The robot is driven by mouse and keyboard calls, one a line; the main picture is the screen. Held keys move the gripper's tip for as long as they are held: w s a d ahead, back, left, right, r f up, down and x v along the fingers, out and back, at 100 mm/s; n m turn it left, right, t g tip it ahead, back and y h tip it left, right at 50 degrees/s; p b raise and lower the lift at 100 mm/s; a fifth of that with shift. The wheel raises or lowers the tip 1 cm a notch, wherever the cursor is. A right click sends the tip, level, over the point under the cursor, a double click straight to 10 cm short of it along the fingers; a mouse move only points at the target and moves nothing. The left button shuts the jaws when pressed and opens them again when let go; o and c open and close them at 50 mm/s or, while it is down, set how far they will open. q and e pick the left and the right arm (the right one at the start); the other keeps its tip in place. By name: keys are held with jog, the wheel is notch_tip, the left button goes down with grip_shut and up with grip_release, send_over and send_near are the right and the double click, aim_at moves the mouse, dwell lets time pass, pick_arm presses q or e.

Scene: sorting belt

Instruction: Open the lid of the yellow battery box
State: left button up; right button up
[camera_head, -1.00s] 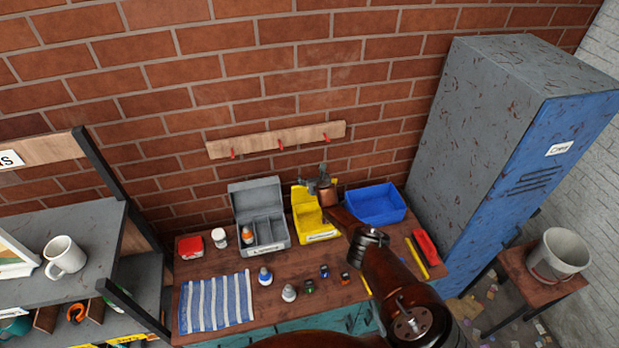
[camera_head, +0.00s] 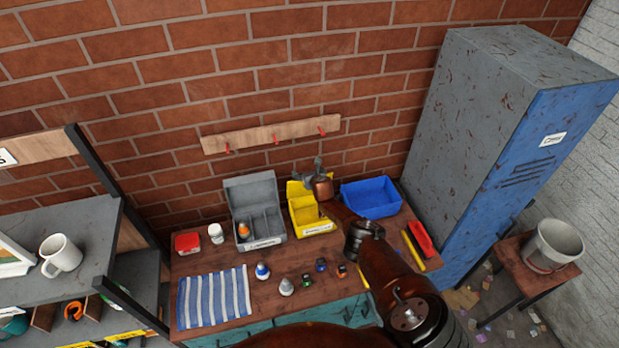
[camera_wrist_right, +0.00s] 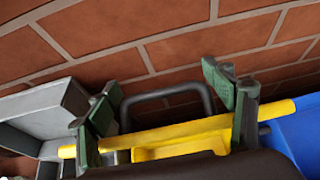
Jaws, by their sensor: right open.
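The yellow battery box (camera_head: 318,228) stands at the back of the workbench, between the grey box and the blue bin. Its lid (camera_head: 295,190) is raised at the back, and the inside shows from above; my arm hides part of it. My right gripper (camera_head: 319,164) is over the back of the box, by the raised lid. In the right wrist view the gripper (camera_wrist_right: 165,112) is open, its green-padded fingers apart. The yellow lid edge (camera_wrist_right: 190,132) and a dark handle (camera_wrist_right: 165,97) show between and behind them; I cannot tell whether they touch. My left gripper is not in view.
The open grey box (camera_head: 255,190) is to the left, the blue bin (camera_head: 371,198) close on the right. Several small bottles and parts and a striped cloth (camera_head: 214,297) lie in front. The brick wall with a wooden hook rail (camera_head: 270,134) is close behind.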

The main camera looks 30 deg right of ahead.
jog(key=v, duration=0.2)
jog(key=shift+s+a+r, duration=0.1)
jog(key=shift+s+r, duration=0.05)
jog(key=shift+s, duration=0.25)
jog(key=s+a, duration=0.3)
jog(key=s, duration=0.8)
jog(key=shift+s+a, duration=0.25)
jog(key=shift+a, duration=0.1)
jog(key=shift+r, duration=0.15)
